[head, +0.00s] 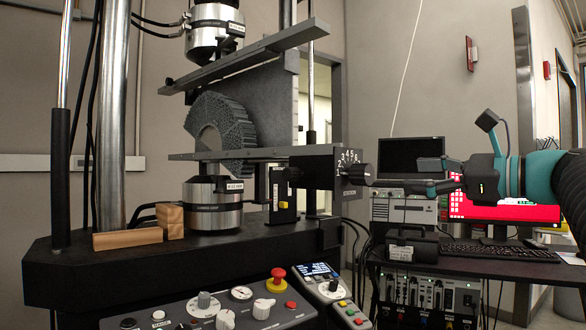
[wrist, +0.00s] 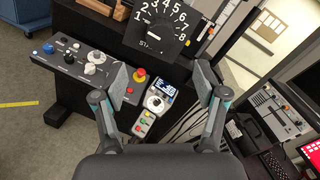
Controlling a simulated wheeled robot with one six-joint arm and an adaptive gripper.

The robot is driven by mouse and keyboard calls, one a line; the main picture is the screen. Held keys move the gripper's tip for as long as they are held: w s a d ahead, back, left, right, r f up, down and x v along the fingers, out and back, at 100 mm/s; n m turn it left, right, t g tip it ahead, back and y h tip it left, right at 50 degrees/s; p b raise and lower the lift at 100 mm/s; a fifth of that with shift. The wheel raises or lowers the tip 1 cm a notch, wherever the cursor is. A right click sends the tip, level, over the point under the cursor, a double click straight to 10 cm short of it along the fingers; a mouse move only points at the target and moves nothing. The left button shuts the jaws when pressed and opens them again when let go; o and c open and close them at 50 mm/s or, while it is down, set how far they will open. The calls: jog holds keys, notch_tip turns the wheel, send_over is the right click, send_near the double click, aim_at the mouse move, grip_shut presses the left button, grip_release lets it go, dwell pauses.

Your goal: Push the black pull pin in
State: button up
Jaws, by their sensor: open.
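I cannot tell whether this knob is the black pull pin, and no other pin shows clearly. My gripper (head: 421,177) is to the right of the box, apart from it and pointing left toward it. In the wrist view my gripper (wrist: 162,78) is wide open with nothing between its fingers.
A control panel (head: 212,309) with knobs and a red button (head: 278,275) lies below the bench. Wooden blocks (head: 170,219) lie on the bench at left. A grey lattice arch (head: 222,122) stands between the machine's plates. A monitor and keyboard (head: 500,252) stand on the right desk.

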jog(key=shift+a+f, duration=0.1)
jog(key=shift+a, duration=0.05)
jog(key=shift+c, duration=1)
jog(key=n+h, duration=1.5)
jog(key=h, duration=1.1)
send_near(287, 174)
jog(key=x, duration=1.1)
jog(key=shift+w, duration=0.2)
jog(key=shift+c, duration=0.3)
grip_shut()
